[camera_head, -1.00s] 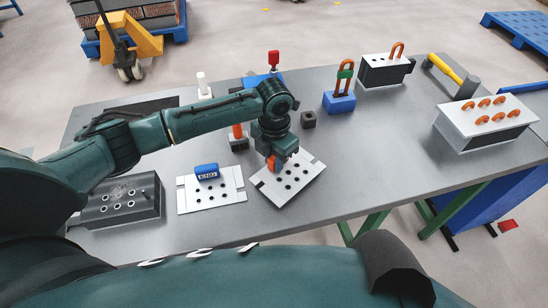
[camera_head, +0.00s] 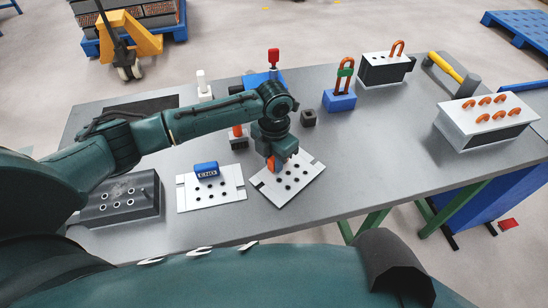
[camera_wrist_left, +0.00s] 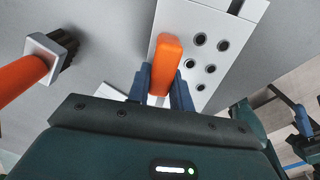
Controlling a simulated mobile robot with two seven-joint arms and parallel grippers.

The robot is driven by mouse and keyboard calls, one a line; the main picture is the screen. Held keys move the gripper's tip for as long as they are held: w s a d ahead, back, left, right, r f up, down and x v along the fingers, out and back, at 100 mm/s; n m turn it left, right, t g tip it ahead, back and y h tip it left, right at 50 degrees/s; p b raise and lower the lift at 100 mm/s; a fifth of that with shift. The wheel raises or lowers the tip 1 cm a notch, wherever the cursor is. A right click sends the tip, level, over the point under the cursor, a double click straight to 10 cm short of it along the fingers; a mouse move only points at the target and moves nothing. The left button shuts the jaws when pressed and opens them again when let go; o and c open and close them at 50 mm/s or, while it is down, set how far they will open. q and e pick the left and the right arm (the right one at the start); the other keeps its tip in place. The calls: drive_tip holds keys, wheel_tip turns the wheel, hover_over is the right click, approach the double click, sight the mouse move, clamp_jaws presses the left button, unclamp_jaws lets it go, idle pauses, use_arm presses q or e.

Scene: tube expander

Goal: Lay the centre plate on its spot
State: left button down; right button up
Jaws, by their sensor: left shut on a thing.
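A white plate with several dark holes (camera_head: 301,173) is under my left gripper (camera_head: 273,164), turned at an angle on or just above the grey table. The wrist view shows the plate's holed face (camera_wrist_left: 207,62) and an orange handle (camera_wrist_left: 165,62) between my blue fingers. My left gripper is shut on this handle. I cannot tell whether the plate touches the table. A second white holed plate (camera_head: 229,192) lies to the left with a blue labelled block (camera_head: 206,171) on it. The plate's spot cannot be told from these views.
A dark holed block (camera_head: 121,204) stands at the left. The table right of the held plate is bare.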

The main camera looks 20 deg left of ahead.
use_arm(q)
drive_tip(key=shift+f, duration=0.45)
idle(0.9)
drive_tip(key=c, duration=1.2)
unclamp_jaws()
drive_tip(key=shift+o, duration=0.2)
